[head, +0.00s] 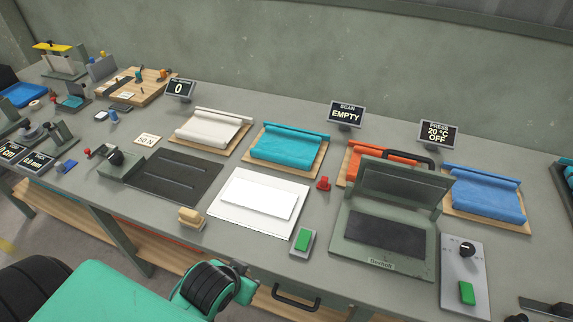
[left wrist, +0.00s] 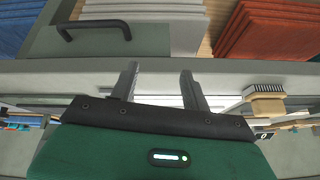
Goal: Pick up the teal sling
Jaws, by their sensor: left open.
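The teal sling (head: 288,143) lies folded on a wooden board at the back middle of the bench in the head view, with a rolled bar along its far edge. In the left wrist view my left gripper (left wrist: 160,80) has its two fingers apart with nothing between them. It is at the bench's front edge, well short of the teal sling. In the head view only green and black parts of my left arm show at the bottom; its fingertips cannot be made out. The teal sling is not seen in the left wrist view. My right gripper is not in view.
White (head: 211,127), orange (head: 367,160) and blue (head: 484,193) slings lie beside it. A press (head: 385,232) stands open at the right. A white plate (head: 257,201) and a brush (head: 192,218) are nearer the front. A drawer handle (left wrist: 93,24) is close to my left gripper.

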